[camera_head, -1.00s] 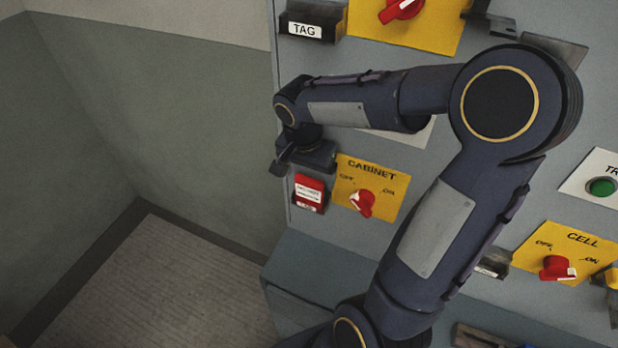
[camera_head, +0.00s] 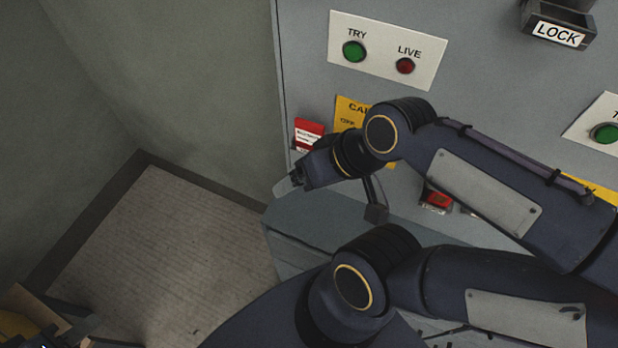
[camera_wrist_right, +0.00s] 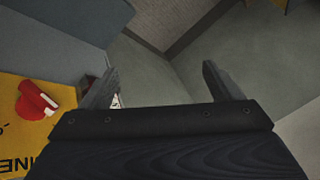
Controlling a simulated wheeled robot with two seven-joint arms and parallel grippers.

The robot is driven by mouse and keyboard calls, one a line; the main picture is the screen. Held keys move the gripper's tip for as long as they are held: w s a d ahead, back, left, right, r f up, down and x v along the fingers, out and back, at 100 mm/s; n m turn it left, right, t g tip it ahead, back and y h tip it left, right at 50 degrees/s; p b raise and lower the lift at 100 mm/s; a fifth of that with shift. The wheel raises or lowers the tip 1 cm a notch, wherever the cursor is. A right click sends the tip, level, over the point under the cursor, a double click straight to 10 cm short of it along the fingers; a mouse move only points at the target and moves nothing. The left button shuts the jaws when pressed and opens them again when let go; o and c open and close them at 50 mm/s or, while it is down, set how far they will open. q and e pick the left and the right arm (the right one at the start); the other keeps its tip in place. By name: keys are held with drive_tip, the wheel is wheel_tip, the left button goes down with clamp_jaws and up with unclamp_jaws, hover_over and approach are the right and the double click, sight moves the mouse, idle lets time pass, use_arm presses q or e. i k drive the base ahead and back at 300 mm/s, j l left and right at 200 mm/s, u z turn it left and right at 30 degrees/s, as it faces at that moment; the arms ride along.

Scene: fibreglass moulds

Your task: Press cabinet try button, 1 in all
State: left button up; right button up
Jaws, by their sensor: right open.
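The cabinet's TRY button is a green round button (camera_head: 354,52) on a white plate (camera_head: 385,75), above the yellow CABINET plate (camera_head: 349,108). It is in clear view and nothing touches it. My right gripper (camera_head: 287,185) is open and empty, below and left of the button, near the panel's left edge and below a red tag. In the right wrist view its two fingers (camera_wrist_right: 160,85) stand apart, with a red knob (camera_wrist_right: 36,101) on the yellow plate to their left. What seems to be my left gripper (camera_head: 75,328) shows only partly at the bottom left; its jaws are unclear.
A red LIVE light (camera_head: 405,66) sits right of the button. A red tag (camera_head: 307,132) hangs beside the CABINET plate. A LOCK holder (camera_head: 558,30) and another green button (camera_head: 606,132) are farther right. My right arm covers the lower panel. Free room lies left, over the floor (camera_head: 160,240).

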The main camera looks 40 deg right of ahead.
sight(353, 53)
drive_tip(key=z, duration=1.8)
